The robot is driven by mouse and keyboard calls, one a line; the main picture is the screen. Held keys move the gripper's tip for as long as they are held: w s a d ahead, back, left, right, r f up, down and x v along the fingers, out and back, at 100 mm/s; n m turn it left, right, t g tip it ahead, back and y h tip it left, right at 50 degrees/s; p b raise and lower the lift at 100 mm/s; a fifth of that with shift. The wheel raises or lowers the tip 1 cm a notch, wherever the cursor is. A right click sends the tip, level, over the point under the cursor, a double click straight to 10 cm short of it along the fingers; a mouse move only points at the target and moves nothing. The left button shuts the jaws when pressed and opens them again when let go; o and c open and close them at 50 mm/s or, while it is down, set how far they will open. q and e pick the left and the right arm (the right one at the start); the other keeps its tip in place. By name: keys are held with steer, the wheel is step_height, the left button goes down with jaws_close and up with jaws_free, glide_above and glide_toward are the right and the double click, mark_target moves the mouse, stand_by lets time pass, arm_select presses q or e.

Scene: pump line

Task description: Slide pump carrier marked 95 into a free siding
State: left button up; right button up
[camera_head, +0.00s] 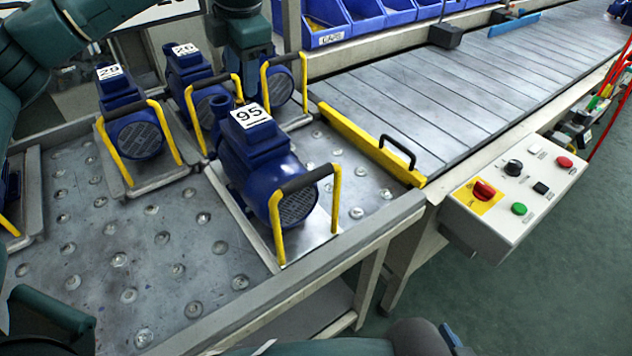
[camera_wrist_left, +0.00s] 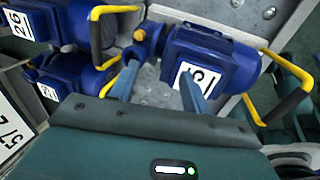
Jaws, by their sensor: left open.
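The pump carrier marked 95 (camera_head: 297,180) stands upright on the ball table (camera_head: 130,280), near its right front corner. No siding can be clearly made out as free.
A further carrier (camera_head: 278,85) stands behind my gripper. A yellow bar with a black handle (camera_head: 370,142) separates table and slatted conveyor (camera_head: 450,90). A control box (camera_head: 513,190) is right. The table's front left is clear.

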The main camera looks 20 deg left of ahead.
arm_select(q)
steer(key=p, duration=0.1)
glide_above(317, 171)
steer(key=shift+a+r, duration=0.1)
steer(key=shift+r, duration=0.05)
steer(key=f, duration=0.1)
steer(key=f+b, duration=0.1)
steer(key=f, duration=0.1)
steer(key=f+b, duration=0.1)
steer(key=f, duration=0.1)
steer(key=shift+s+d+f, duration=0.1)
steer(key=shift+s+d, duration=0.1)
steer(key=shift+d, duration=0.1)
steer(key=shift+b+x, duration=1)
steer(key=shift+b, duration=0.25)
steer(key=shift+f, duration=0.25)
arm_select(e)
steer(key=shift+s+d+r+t, duration=0.25)
steer(key=shift+s+d+t, duration=0.2)
steer(key=shift+d+t, duration=0.35)
arm_select(q)
steer(key=shift+c, duration=0.5)
jaws_close()
arm_select(e)
steer(key=shift+a, duration=0.1)
